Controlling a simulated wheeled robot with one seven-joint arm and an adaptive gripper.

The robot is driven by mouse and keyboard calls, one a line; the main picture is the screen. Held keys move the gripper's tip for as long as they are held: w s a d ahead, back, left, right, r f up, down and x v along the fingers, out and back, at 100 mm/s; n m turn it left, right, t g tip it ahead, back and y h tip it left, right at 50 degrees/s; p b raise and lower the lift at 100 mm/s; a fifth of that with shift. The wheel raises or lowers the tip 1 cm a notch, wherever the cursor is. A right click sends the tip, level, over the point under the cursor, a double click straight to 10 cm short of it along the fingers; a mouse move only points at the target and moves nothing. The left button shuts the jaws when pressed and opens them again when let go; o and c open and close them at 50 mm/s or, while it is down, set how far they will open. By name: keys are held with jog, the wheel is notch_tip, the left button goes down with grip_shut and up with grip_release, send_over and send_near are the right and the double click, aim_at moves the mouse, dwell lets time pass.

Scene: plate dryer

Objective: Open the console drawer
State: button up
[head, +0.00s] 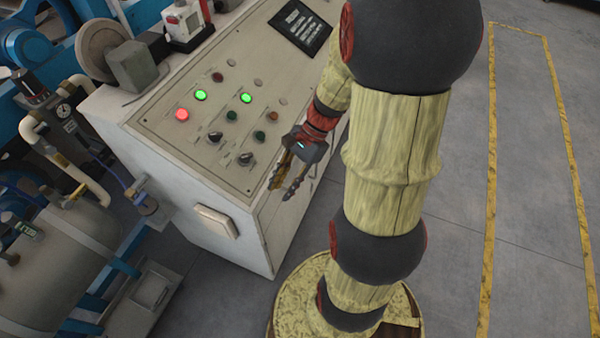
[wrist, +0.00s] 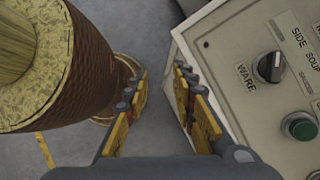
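The console (head: 160,120) is a cream cabinet with a sloped top of lit buttons and knobs. It stands left of my arm in the head view. Its panel (wrist: 224,50) fills the right of the wrist view, with a black knob (wrist: 270,67) and a green button. I cannot make out the drawer; my gripper and arm cover part of the console's right-hand side. My gripper (head: 283,187) is beside that side, near the panel's lower right edge. In the wrist view my gripper (wrist: 160,85) is open, with floor and the panel's edge seen between and beyond the fingers.
A small pale box (head: 216,221) is fixed to the console's front-left face. Blue machinery, pipes and a grey tank (head: 60,270) crowd the left. Grey floor with a yellow-lined strip (head: 490,190) lies free on the right.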

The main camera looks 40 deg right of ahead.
jog(key=w+d+f+m+t+p, duration=0.1)
jog(key=w+d+f+m+t, duration=0.1)
jog(key=d+f+m+t, duration=1.05)
jog(key=w+d+f+m+t, duration=0.15)
jog(key=d+f+m, duration=0.6)
jog(key=m, duration=1.15)
jog(key=shift+n+h, duration=0.25)
jog(key=shift+h, duration=0.15)
jog(key=x, duration=0.4)
jog(key=a+b+x, duration=0.1)
jog(key=x, duration=0.2)
jog(key=shift+w+f+b, duration=0.1)
jog(key=shift+f+b, duration=0.2)
jog(key=shift+c, duration=1.4)
jog(key=c, duration=0.4)
